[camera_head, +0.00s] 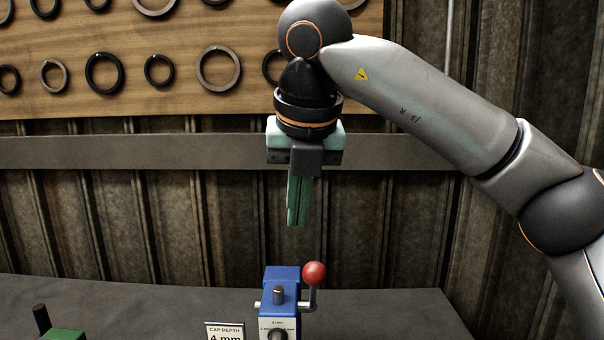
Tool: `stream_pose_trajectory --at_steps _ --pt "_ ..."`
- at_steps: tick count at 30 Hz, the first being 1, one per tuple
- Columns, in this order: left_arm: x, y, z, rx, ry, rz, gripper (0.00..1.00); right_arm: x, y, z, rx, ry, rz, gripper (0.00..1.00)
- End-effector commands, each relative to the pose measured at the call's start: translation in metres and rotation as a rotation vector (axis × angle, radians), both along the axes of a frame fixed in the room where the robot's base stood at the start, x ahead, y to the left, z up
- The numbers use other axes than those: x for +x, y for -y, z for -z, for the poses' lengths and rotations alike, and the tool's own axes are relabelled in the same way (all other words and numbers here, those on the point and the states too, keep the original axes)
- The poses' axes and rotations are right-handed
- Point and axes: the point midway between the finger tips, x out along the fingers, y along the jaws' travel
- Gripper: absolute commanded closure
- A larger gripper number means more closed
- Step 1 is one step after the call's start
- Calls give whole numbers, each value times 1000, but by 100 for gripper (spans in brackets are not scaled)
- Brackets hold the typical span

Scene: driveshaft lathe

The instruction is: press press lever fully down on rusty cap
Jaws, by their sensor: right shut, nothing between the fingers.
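A blue press (282,287) stands on the dark bench at the bottom middle. Its press lever (314,275) rises on the right side and ends in a red ball knob; it stands upright. I cannot make out a rusty cap. My right gripper (297,222) hangs pointing down above the press, with its green fingers together and nothing between them. It is apart from the lever, up and slightly left of the red knob. My left gripper is not in view.
A sign reading "CAP DEPTH 4 mm" (225,332) stands left of the press. A green block with a black post (62,334) is at the bottom left. A wooden board (180,95) with several rings hangs on the wall behind.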

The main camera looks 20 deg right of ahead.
Motion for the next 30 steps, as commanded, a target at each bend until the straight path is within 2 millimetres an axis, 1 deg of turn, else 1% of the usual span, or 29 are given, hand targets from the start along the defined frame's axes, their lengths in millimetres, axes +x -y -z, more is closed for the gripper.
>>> stream_pose_trajectory --at_steps 1,3,5,7,11,18,21,24,30 --pt "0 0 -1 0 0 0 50 -2 11 -15 -28 31 45 100" --pt "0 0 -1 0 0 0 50 -4 21 -25 -52 54 90 100" --pt "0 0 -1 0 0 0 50 -5 25 -30 -63 65 112 100" --pt "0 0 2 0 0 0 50 -5 28 -29 -69 70 122 100" --pt "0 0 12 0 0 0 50 -5 27 -18 -69 69 121 100" --pt "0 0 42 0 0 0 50 -5 27 14 -68 68 118 100" --pt "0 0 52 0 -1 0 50 -5 27 25 -67 68 117 100" --pt "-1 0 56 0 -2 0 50 -5 26 29 -67 68 117 100" --pt "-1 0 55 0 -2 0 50 -5 26 28 -66 67 116 100"
